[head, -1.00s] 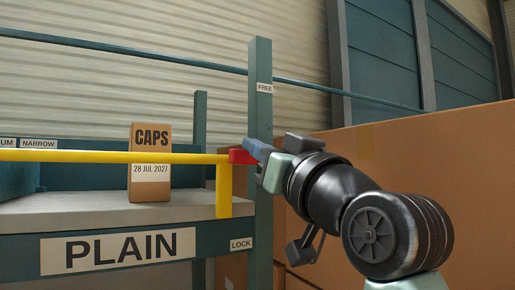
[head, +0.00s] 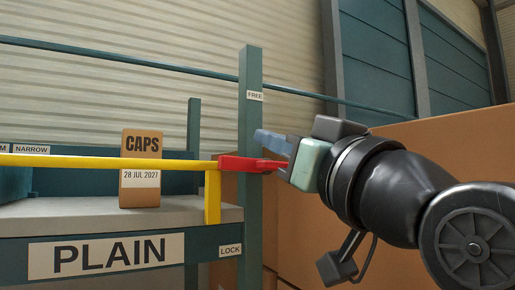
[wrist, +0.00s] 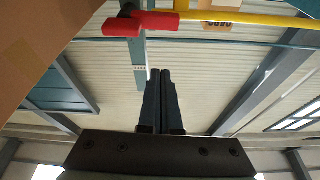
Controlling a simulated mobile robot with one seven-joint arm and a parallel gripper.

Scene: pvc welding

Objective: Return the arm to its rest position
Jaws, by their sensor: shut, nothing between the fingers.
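My gripper (head: 262,138) is at the right of the head view, its blue-grey fingers pointing left toward the post. In the wrist view the two dark fingers (wrist: 160,74) lie side by side, shut, with nothing between them. A red handle (head: 235,163) on the end of a yellow bar (head: 95,160) shows just below and beside the fingertips in the head view. In the wrist view the red handle (wrist: 140,24) lies past the fingertips, with a visible gap. My arm reaches in from the lower right.
A CAPS box (head: 141,190) stands on the shelf (head: 60,210) marked PLAIN, behind the yellow bar. A large brown box face (head: 440,150) fills the right, close behind my arm.

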